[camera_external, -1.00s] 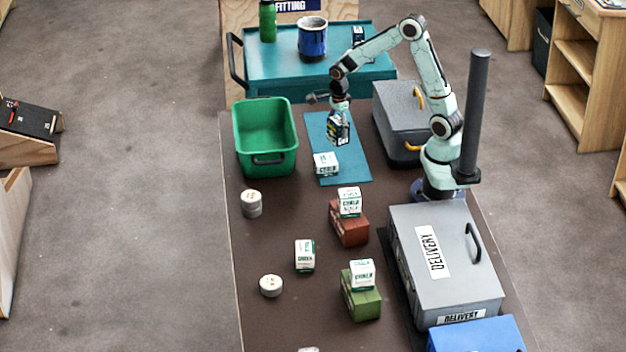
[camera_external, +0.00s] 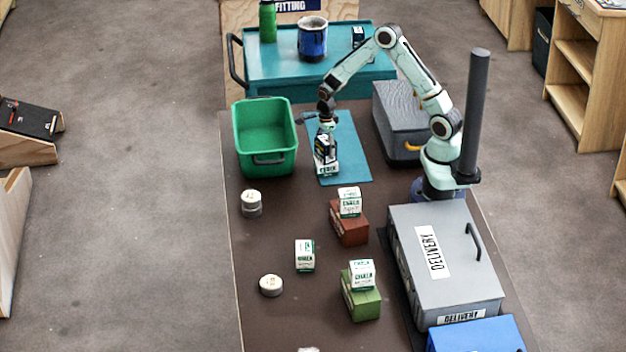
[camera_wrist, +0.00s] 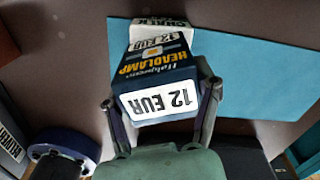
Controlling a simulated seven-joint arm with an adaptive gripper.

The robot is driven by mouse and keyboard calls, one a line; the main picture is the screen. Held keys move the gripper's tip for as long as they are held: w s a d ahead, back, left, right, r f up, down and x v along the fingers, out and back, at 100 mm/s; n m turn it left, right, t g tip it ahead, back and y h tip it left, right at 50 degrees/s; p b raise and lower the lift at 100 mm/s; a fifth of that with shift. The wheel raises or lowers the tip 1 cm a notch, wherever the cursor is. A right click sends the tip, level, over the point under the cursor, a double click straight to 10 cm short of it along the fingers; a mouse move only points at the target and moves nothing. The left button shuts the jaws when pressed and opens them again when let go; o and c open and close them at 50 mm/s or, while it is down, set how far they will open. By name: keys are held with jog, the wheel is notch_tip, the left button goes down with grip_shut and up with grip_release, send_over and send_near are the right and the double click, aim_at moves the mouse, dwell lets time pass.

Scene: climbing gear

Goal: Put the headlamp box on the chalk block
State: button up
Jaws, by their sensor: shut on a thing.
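The headlamp box (camera_wrist: 160,75), dark blue with a white "12 EUR" label, is held between the fingers of my gripper (camera_wrist: 163,118). In the external view the headlamp box (camera_external: 324,149) is at my gripper (camera_external: 326,138), directly over the chalk block (camera_external: 327,169). The chalk block is white with green print and lies on the front left part of the teal mat (camera_external: 350,150). In the wrist view the chalk block (camera_wrist: 157,27) shows partly behind the headlamp box. I cannot tell whether the two touch.
A green bin (camera_external: 266,140) stands left of the mat, and a grey case (camera_external: 402,115) stands to its right. More chalk blocks sit nearer the front, one on a red-brown block (camera_external: 349,225) and one on a green block (camera_external: 361,300). Round tins (camera_external: 251,203) lie at left.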

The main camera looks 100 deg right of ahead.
jog(key=o, duration=1.2)
